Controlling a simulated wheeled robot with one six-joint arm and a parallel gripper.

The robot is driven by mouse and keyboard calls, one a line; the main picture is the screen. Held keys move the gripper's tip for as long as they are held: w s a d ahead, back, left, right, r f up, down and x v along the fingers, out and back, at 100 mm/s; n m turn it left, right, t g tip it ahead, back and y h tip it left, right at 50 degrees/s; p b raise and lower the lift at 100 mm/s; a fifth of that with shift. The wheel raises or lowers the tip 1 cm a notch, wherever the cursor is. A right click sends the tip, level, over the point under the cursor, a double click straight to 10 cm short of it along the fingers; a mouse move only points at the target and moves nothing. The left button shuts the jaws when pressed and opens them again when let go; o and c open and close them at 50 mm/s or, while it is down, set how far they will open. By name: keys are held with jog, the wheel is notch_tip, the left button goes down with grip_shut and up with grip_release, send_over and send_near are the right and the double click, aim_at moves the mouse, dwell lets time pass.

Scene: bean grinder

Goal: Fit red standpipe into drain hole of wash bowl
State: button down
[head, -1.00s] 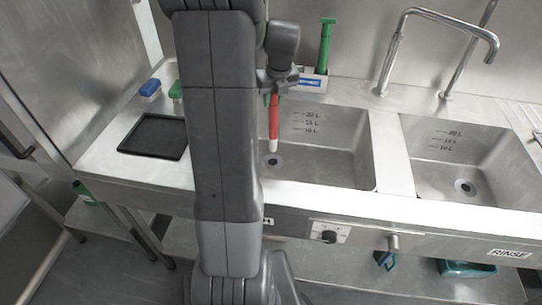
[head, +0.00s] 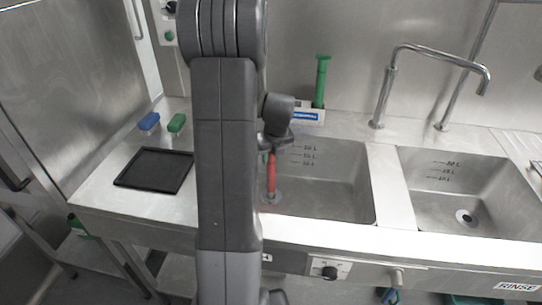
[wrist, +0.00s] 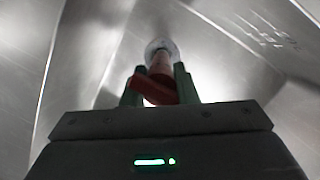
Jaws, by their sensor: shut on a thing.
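The red standpipe (head: 271,172) is upright in the left sink basin, the wash bowl (head: 335,180). My gripper (head: 272,148) is shut on its upper part, and the arm partly hides the gripper and the left side of the bowl. The pipe's lower end is at the drain hole (head: 271,197) in the bowl floor. In the wrist view the green fingers of my gripper (wrist: 160,88) clasp the red standpipe (wrist: 160,66), and its far end overlaps the pale drain ring (wrist: 160,46). I cannot tell whether the end is inside the hole or just above it.
The rinse basin (head: 425,180) with its own drain is at right, with a faucet (head: 388,90) behind. A green-handled tool (head: 321,80) stands in a holder at the back. A black tray (head: 153,169), a blue brush (head: 149,122) and a green block (head: 176,123) lie at left.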

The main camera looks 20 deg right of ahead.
jog(key=c, duration=1.1)
grip_release()
jog(key=shift+f, duration=0.1)
jog(key=shift+c, duration=0.2)
jog(key=p+v, duration=0.1)
jog(key=v, duration=1.1)
jog(key=b+x, duration=0.1)
jog(key=x, duration=1.1)
jog(key=shift+r, duration=1.95)
